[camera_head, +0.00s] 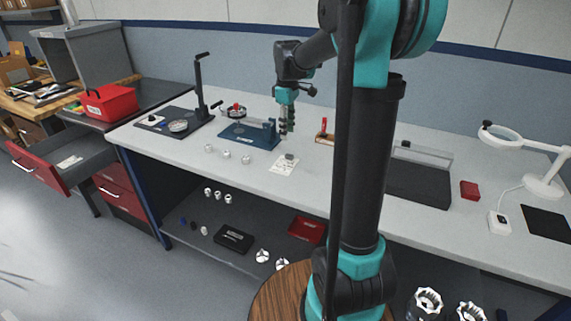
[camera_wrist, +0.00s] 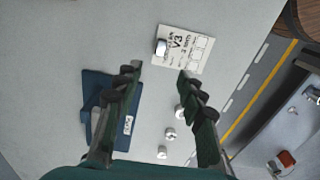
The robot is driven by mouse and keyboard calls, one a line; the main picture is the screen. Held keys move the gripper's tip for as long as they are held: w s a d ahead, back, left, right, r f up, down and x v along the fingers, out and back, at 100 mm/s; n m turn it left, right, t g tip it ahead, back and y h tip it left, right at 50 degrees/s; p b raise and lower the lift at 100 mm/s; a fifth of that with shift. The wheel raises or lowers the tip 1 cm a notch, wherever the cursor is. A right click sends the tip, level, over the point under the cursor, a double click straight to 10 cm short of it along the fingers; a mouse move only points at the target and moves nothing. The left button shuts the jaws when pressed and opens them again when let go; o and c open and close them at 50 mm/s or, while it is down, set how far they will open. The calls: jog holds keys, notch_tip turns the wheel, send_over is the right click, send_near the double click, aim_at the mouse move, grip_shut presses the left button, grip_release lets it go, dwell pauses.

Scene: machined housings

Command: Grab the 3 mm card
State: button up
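A white printed card (camera_head: 281,168) lies flat on the grey bench near its front edge; it also shows in the wrist view (camera_wrist: 181,60) with "V3" and white boxes on it. The small print is too blurred to read surely. A small grey part (camera_wrist: 161,47) sits on the card's edge. My gripper (camera_head: 288,131) is above the bench, behind the card in the head view, pointing down. In the wrist view my gripper (camera_wrist: 158,73) has its two fingers wide apart with nothing between them; the card lies beyond the fingertips.
A blue fixture (camera_head: 240,137) lies left of my gripper. Several small pale parts (camera_head: 227,154) stand near the bench's front edge. A black press stand (camera_head: 185,120), a dark tray (camera_head: 418,187), a red block (camera_head: 469,190) and a magnifier lamp (camera_head: 545,185) are farther off.

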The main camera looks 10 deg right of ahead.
aim_at(286, 155)
notch_tip(286, 155, down, 10)
jog(key=shift+a+r, duration=0.1)
jog(key=shift+r, duration=0.05)
dwell(0.4)
jog(key=shift+c, duration=0.2)
grip_shut()
